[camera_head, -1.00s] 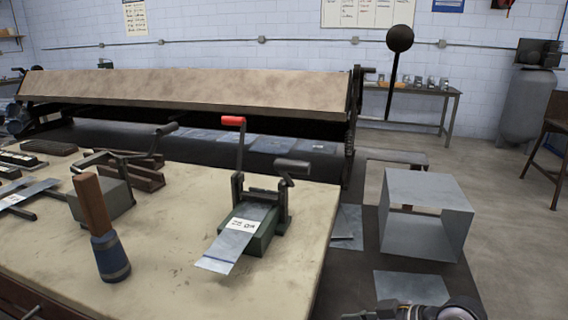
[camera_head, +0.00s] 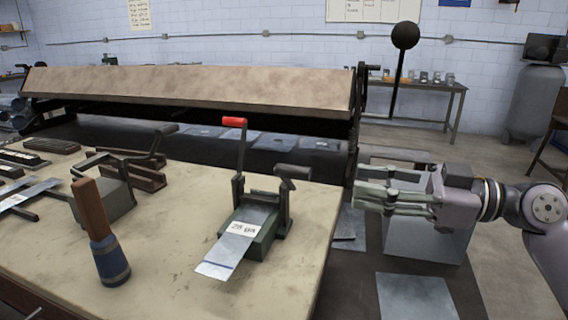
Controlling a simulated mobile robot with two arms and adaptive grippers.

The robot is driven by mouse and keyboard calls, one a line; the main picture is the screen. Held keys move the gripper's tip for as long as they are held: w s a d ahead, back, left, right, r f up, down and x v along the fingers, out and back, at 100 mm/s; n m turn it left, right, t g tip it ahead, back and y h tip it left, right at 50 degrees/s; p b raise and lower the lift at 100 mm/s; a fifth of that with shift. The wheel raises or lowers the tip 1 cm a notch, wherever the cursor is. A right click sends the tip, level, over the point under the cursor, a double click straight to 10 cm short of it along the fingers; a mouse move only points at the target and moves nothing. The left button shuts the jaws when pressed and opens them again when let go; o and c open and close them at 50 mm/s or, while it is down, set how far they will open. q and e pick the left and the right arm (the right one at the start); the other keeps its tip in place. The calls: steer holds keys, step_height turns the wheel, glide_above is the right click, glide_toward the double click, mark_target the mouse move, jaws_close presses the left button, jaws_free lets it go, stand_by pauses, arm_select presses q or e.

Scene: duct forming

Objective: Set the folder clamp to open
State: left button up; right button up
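A small folder (camera_head: 264,238) with a dark green base stands on the bench. Its clamp lever (camera_head: 241,150) has a red grip (camera_head: 234,122) and stands nearly upright on the left side. A second, grey handle (camera_head: 292,172) is on its right side. A flat metal strip (camera_head: 228,252) with a white label lies in the folder and sticks out at the front. My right gripper (camera_head: 358,200) is right of the folder, beyond the bench edge, fingers pointing left. It touches neither lever; its finger opening is unclear from this side. My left gripper is not in view.
A long bending brake (camera_head: 190,90) spans the back, with a black ball-ended lever (camera_head: 405,36) at its right. A wooden-handled tool (camera_head: 101,230) stands at the bench's front left. A sheet-metal box (camera_head: 430,245) is partly behind my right gripper. The bench in front of the folder is clear.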

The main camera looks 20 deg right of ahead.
mark_target(280, 172)
steer(key=p+x, duration=0.8)
steer(key=x, duration=0.5)
steer(key=shift+w+a+r, duration=0.15)
steer(key=shift+w+a, duration=0.2)
steer(key=shift+a, duration=0.1)
steer(key=shift+c, duration=0.5)
steer(key=shift+f, duration=0.25)
jaws_close()
